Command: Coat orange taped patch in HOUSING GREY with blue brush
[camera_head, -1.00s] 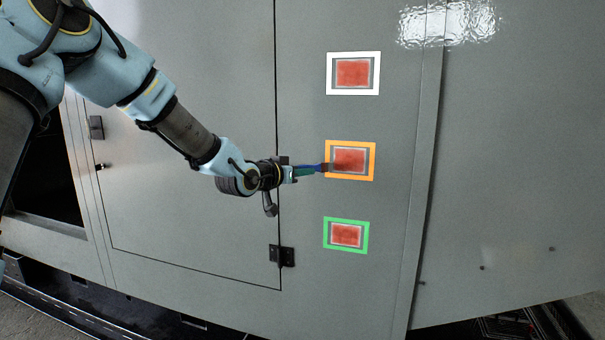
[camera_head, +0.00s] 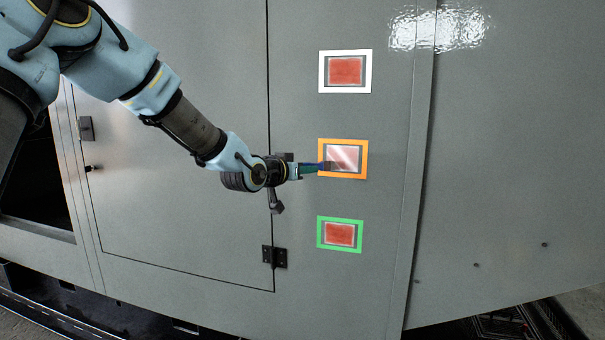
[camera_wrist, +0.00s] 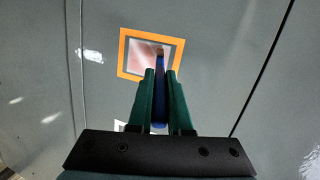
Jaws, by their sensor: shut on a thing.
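The orange taped patch (camera_head: 343,157) is on the grey enclosure wall, between a white-framed and a green-framed one. Its inside is now pale pinkish with streaks, not solid red. It also shows in the wrist view (camera_wrist: 140,55). My gripper (camera_head: 300,170) is shut on the blue brush (camera_wrist: 159,98), which lies between the green fingers. The brush (camera_head: 318,167) points right, and its tip is at the left part of the orange patch. I cannot tell for sure whether the bristles touch the surface.
The white-framed patch (camera_head: 345,71) above and the green-framed patch (camera_head: 340,235) below are both red inside. A door seam, a handle (camera_head: 277,203) and a hinge (camera_head: 274,257) lie left of the patches. A vertical ridge (camera_head: 418,160) runs to their right.

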